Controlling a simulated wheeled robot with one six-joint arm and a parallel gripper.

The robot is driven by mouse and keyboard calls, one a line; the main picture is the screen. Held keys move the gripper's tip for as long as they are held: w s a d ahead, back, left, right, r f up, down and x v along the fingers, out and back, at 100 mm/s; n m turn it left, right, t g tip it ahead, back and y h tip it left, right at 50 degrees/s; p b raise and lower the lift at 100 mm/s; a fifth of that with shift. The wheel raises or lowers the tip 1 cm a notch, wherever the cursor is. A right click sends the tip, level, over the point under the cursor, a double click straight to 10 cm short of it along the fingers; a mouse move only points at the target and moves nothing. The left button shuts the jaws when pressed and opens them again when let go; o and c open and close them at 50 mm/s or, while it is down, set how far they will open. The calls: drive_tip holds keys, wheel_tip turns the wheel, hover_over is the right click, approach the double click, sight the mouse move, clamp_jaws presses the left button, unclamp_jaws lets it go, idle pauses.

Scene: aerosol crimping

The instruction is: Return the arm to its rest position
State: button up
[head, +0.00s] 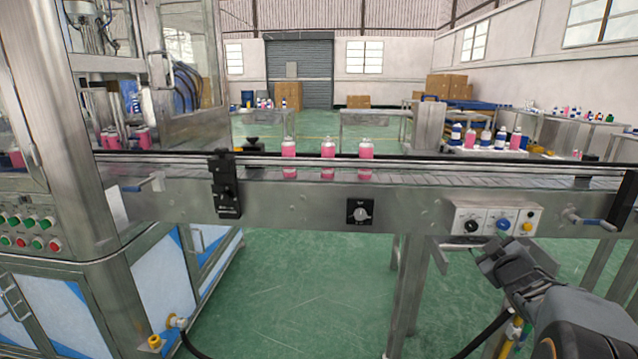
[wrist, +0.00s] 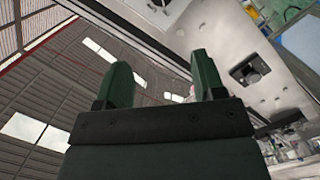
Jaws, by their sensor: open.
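My gripper (head: 492,262) is at the lower right of the head view, in front of the conveyor and below its control box. In the wrist view my gripper (wrist: 160,85) shows two dark green fingers standing apart with nothing between them. The wrist camera looks up past the fingers toward the roof and the steel side of the conveyor. My arm runs from the gripper down to the bottom right corner of the head view.
The steel conveyor (head: 295,205) crosses the head view with several pink cans (head: 328,149) on it. A control box (head: 496,219) with knobs juts from its front, close above my gripper. A crimping machine (head: 110,240) stands at left. Green floor (head: 300,290) is open below the conveyor.

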drive_tip(key=s+a+r+m+g+p, duration=0.3)
drive_tip(key=a+r+p, duration=0.2)
drive_tip(key=a+p, duration=0.2)
drive_tip(key=s+a+r+m+g+p, duration=0.2)
drive_tip(key=s+a+r+g+p, duration=0.1)
drive_tip(key=a+r+p, duration=0.3)
drive_tip(key=s+a+r+m+g+y+p, duration=0.1)
drive_tip(key=s+a+g+y+p, duration=0.3)
drive_tip(key=s+a+p, duration=0.5)
drive_tip(key=s+a+r+g, duration=0.1)
drive_tip(key=s+a+g, duration=0.1)
drive_tip(key=s+a, duration=0.3)
drive_tip(key=shift+s+r+g+p, duration=0.25)
drive_tip(key=shift+s+g+p, duration=0.1)
drive_tip(key=shift+g+p, duration=0.05)
